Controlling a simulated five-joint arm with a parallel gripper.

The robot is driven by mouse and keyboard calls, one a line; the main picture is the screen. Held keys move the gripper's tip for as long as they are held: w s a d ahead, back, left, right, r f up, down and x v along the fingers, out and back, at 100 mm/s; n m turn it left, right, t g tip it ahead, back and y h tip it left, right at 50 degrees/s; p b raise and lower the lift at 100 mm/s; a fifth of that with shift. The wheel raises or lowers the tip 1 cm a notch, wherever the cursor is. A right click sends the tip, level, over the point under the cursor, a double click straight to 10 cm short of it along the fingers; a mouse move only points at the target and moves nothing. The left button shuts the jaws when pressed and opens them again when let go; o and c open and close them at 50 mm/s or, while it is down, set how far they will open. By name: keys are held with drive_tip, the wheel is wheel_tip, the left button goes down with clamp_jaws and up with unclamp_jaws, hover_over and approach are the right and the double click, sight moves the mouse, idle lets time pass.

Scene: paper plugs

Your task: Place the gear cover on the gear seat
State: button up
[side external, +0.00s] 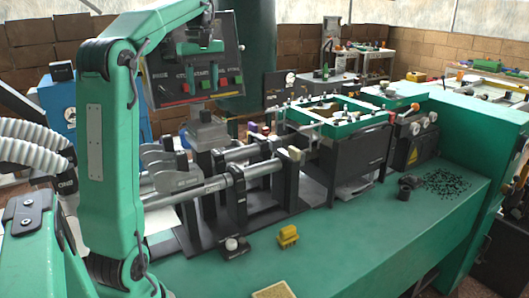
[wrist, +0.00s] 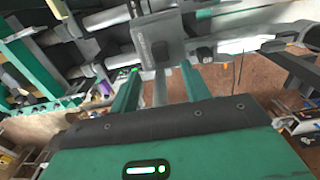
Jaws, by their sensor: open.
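My gripper (wrist: 160,72) shows in the wrist view with its two green fingers apart. A grey metal block (wrist: 158,38) with a shaft appears beyond and between the fingertips; I cannot tell whether anything touches it. I cannot identify the gear cover or the gear seat with certainty.
A control panel (side external: 195,76) with coloured buttons stands beside my arm. Metal shafts and grey clamps (side external: 178,178) fill the middle of the machine. A dark cylindrical part (side external: 405,190) and scattered black bits (side external: 450,184) lie at the right. The front of the bench is mostly clear.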

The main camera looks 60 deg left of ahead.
sight(207, 111)
drive_tip(key=shift+r, duration=2.1)
drive_tip(key=w+d+f+m+t, duration=0.1)
drive_tip(key=d+f+m, duration=0.3)
drive_tip(key=d, duration=0.5)
drive_tip(key=s+d+f+m+t, duration=0.2)
drive_tip(key=s+d+f+m, duration=0.2)
drive_tip(key=d+f+m, duration=0.3)
drive_tip(key=s+d+f+m+t, duration=0.2)
drive_tip(key=s+d+f+m, duration=0.2)
drive_tip(key=d+f+m, duration=0.3)
drive_tip(key=d+f, duration=0.2)
drive_tip(key=d, duration=0.3)
drive_tip(key=shift+s+d+f+t, duration=0.25)
drive_tip(key=shift+s+f+t, duration=0.05)
drive_tip(key=shift+f, duration=0.1)
